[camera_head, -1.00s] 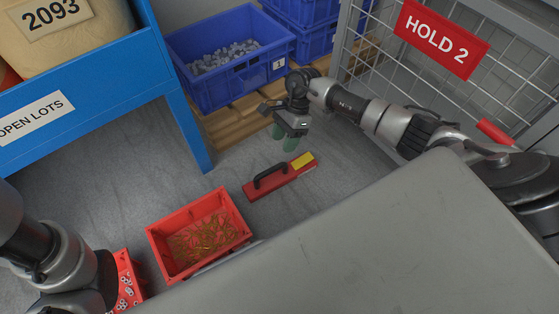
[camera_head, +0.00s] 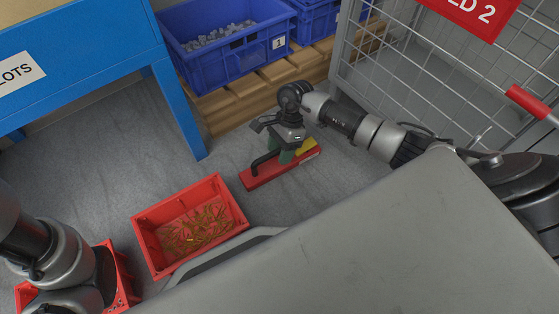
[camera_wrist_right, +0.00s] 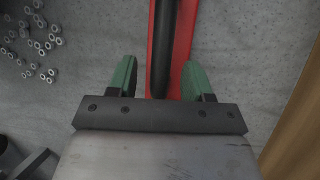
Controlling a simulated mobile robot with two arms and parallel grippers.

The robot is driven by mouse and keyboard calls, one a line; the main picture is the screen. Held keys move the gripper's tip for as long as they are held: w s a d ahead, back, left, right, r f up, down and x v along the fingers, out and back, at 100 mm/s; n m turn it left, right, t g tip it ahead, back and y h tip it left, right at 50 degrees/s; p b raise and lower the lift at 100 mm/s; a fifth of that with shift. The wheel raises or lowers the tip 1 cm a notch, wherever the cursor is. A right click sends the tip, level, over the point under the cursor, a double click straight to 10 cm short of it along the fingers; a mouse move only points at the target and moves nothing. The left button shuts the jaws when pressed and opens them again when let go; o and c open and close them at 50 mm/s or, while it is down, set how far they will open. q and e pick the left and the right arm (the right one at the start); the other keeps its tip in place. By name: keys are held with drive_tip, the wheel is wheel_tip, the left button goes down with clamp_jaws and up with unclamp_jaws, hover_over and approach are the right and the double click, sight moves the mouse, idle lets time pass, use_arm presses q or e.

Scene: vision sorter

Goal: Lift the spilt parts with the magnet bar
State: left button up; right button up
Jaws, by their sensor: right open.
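The magnet bar (camera_head: 286,174) is a red bar with a black handle (camera_head: 264,163) and a yellow patch, lying on the grey floor. My right gripper (camera_head: 286,156) is just above it, its green fingers pointing down. In the right wrist view the open right gripper (camera_wrist_right: 160,77) has one finger on each side of the black handle (camera_wrist_right: 164,45), with gaps on both sides. Loose ring-shaped metal parts (camera_wrist_right: 40,45) lie on the floor to the left there. My left arm shows at lower left; its gripper is out of sight.
A red bin (camera_head: 140,235) with brass-coloured pieces stands left of the bar. Another red bin (camera_head: 124,282) is partly behind my left arm. A blue bin (camera_head: 230,70) stands on a wooden pallet (camera_head: 240,100). A blue bench leg (camera_head: 180,110) and a wire cage (camera_head: 400,70) flank the floor.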

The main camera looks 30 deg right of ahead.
drive_tip(key=shift+c, duration=0.3)
clamp_jaws()
drive_tip(key=shift+f, duration=0.1)
idle(1.1)
